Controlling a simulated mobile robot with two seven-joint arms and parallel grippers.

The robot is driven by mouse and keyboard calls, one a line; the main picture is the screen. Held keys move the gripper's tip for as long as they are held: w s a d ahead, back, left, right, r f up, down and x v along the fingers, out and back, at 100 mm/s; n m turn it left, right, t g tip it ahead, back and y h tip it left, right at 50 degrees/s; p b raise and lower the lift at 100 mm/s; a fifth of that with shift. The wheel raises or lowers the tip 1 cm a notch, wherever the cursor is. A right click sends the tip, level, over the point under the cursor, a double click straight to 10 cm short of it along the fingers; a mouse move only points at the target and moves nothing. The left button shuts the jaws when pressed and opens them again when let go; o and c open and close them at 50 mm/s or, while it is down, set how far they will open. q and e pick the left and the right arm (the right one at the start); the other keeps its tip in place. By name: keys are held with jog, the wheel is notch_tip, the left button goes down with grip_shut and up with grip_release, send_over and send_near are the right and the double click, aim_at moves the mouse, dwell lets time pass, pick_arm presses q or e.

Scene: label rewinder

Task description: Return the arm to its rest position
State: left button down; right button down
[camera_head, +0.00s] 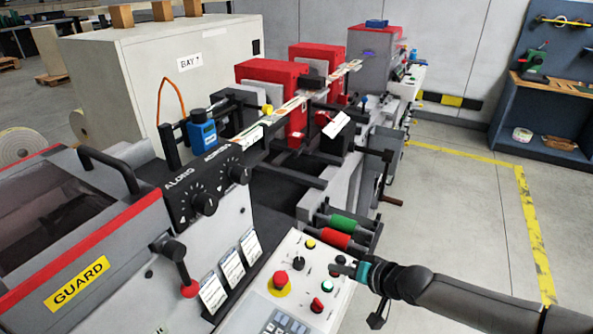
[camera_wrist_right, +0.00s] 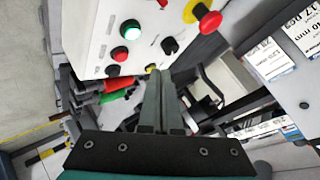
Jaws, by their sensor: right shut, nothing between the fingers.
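My right arm (camera_head: 470,303) comes in from the lower right in the head view. Its right gripper (camera_head: 338,269) is over the right edge of the sloping control panel (camera_head: 260,304). In the wrist view the fingers of the gripper (camera_wrist_right: 154,74) are together and hold nothing. Their tips overlap the edge of the panel near a yellow button (camera_wrist_right: 151,67); I cannot tell whether they touch it. The panel carries a red mushroom button on yellow (camera_head: 280,280), a black selector (camera_head: 299,263), a red button (camera_head: 317,305) and a green button (camera_head: 327,286). My left gripper is out of view.
Green and red rollers (camera_head: 343,223) stick out just behind the panel. The grey guard (camera_head: 75,225) and a black knob box (camera_head: 205,190) stand left. Open floor (camera_head: 460,220) with a yellow line lies right, before a blue workbench (camera_head: 545,118).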

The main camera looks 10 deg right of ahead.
jog(key=s+a+n, duration=0.1)
jog(key=s+a, duration=0.1)
jog(key=a, duration=0.1)
jog(key=s+a+n+g, duration=0.1)
jog(key=s+a, duration=0.2)
jog(key=s+a+f+n+g+y, duration=0.1)
jog(key=s+a, duration=0.2)
jog(key=a, duration=0.1)
jog(key=shift+a, duration=0.1)
jog(key=s+a+r+n+h, duration=0.1)
jog(key=s+r+n+h, duration=0.15)
jog(key=s, duration=0.55)
jog(key=s+d+r+g+h, duration=0.1)
jog(key=s+d+g+h, duration=0.25)
jog(key=s+d, duration=0.85)
notch_tip(320, 180, down, 33)
jog(key=s+g+b, duration=0.1)
jog(key=s+b, duration=0.2)
jog(key=b, duration=0.7)
jog(key=s+d+f+b, duration=0.1)
jog(key=s+f+b, duration=0.2)
jog(key=s+f, duration=0.4)
jog(key=s+d+f+g+h+b, duration=0.1)
jog(key=s+f+b, duration=0.3)
jog(key=f, duration=0.9)
jog(key=s+d, duration=0.1)
jog(key=s, duration=0.2)
jog(key=shift+s+f, duration=0.15)
jog(key=shift+s, duration=0.15)
